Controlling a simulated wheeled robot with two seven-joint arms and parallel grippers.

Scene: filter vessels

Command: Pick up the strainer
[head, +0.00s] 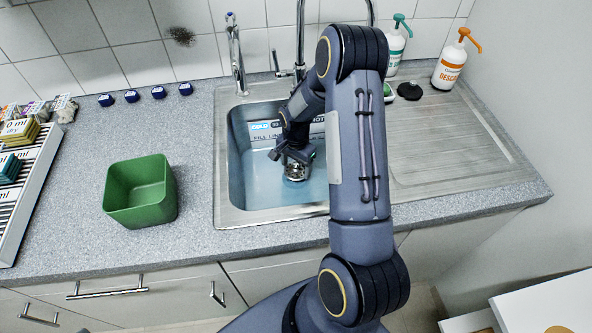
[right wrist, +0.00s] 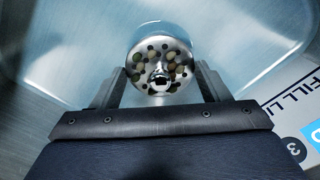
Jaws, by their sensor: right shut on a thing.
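The strainer (head: 295,172) is a small round metal piece with holes, in the sink basin (head: 236,185). In the right wrist view the strainer (right wrist: 160,62) shows its perforated face with a central knob, and pale and greenish bits show at the holes. My right gripper (head: 292,155) reaches down into the basin and is shut on the strainer, with one finger on each side of it. I cannot tell whether the strainer touches the basin floor. My left gripper is not in view.
A green square container (head: 140,192) stands on the counter left of the sink. A faucet (head: 299,45) rises behind the basin. Pump bottles (head: 451,65) stand at the back right. A rack (head: 28,185) lies at far left. The drainboard (head: 450,140) is mostly clear.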

